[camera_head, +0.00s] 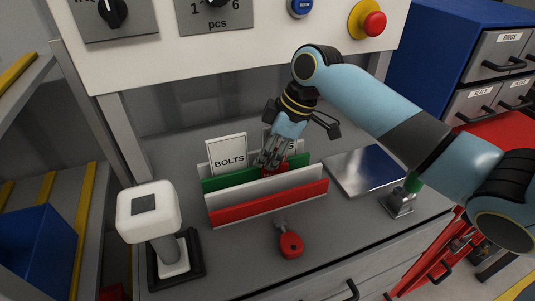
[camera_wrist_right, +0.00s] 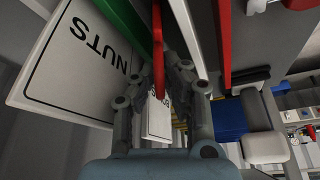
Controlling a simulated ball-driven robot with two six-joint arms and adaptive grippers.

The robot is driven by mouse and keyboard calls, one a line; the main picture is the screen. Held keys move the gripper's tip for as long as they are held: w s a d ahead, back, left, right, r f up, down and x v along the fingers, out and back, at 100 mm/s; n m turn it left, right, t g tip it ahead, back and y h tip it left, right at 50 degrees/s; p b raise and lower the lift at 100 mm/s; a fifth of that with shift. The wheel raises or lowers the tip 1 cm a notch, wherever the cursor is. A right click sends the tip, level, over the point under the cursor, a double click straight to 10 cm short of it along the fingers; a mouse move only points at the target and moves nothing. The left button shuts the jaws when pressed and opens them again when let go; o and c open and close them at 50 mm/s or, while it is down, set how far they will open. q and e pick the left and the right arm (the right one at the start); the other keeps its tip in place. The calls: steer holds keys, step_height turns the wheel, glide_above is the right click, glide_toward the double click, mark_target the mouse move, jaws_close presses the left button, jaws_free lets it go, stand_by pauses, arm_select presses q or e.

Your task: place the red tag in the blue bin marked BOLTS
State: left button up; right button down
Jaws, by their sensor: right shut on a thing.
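My right gripper (camera_head: 268,163) reaches down into a rack of upright coloured dividers and is shut on a thin red piece, apparently the red tag (camera_wrist_right: 157,45). In the head view, only a little red shows between the fingers. A white card reading BOLTS (camera_head: 227,156) stands at the rack's back left, left of the gripper. A white card reading NUTS (camera_wrist_right: 85,60) is close beside the fingers in the wrist view. A blue bin (camera_head: 38,250) is at the lower left; I see no BOLTS mark on it. My left gripper is not in view.
The rack has green, pale and red (camera_head: 270,203) dividers. A white-headed post (camera_head: 150,212) stands left, a metal plate (camera_head: 362,171) right. A panel with knobs and a red button (camera_head: 374,24) hangs above.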

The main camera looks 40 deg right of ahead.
steer(key=c, duration=1.9)
jaws_free()
steer(key=shift+f, duration=0.1)
steer(key=shift+o, duration=0.9)
